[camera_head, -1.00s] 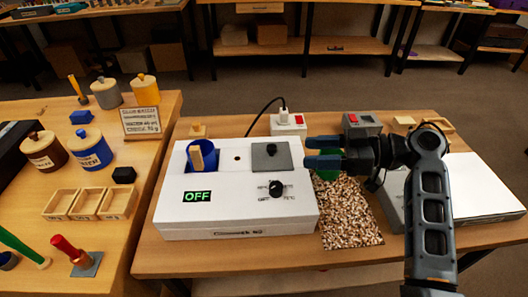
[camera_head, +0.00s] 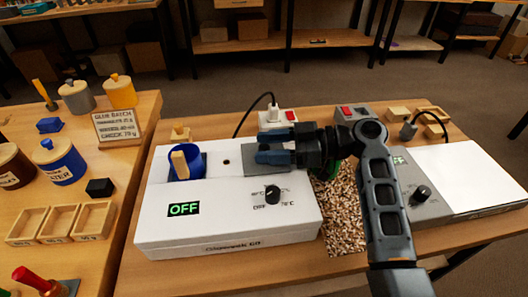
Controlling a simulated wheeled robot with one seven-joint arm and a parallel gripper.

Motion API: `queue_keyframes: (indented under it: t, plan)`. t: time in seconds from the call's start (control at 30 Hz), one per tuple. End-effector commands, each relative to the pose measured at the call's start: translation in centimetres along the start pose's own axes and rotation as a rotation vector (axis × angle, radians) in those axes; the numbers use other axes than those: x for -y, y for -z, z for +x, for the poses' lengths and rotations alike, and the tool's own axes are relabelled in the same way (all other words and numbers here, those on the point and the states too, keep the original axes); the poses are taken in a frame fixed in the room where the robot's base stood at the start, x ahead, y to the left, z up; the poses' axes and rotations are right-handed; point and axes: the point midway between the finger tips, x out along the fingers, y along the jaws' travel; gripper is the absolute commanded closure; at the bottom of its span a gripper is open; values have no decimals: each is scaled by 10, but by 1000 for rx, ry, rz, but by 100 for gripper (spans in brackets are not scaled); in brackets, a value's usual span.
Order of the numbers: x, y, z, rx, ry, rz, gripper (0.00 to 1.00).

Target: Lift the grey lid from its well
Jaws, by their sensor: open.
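The grey lid (camera_head: 257,168) is a flat square plate on the top of the white warmer box (camera_head: 225,220), right of the blue pot. My gripper (camera_head: 262,147) reaches in from the right, its two blue-tipped fingers apart and over the lid. The fingers hide much of the lid and its knob, if the knob is there now. I cannot tell whether the fingers touch it. The lid looks seated flat.
The blue pot (camera_head: 200,163) with a wooden handle stands in the box's left well. A power socket block (camera_head: 277,119) stands behind. A second warmer (camera_head: 412,178) is right of my arm. Pots and wooden trays (camera_head: 60,222) fill the left table.

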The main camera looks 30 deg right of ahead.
Motion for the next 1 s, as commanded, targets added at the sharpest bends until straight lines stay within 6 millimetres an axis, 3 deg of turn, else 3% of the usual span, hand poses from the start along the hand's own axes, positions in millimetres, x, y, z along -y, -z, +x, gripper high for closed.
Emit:
queue_keyframes:
  t: [0.13,0.37,0.9,1.0]
  plan:
    - [0,0,11,1,-1,0,45]
    - [0,-1,12,1,-1,0,45]
    - [0,-1,12,1,-1,0,97]
    - [0,0,12,0,-1,0,100]
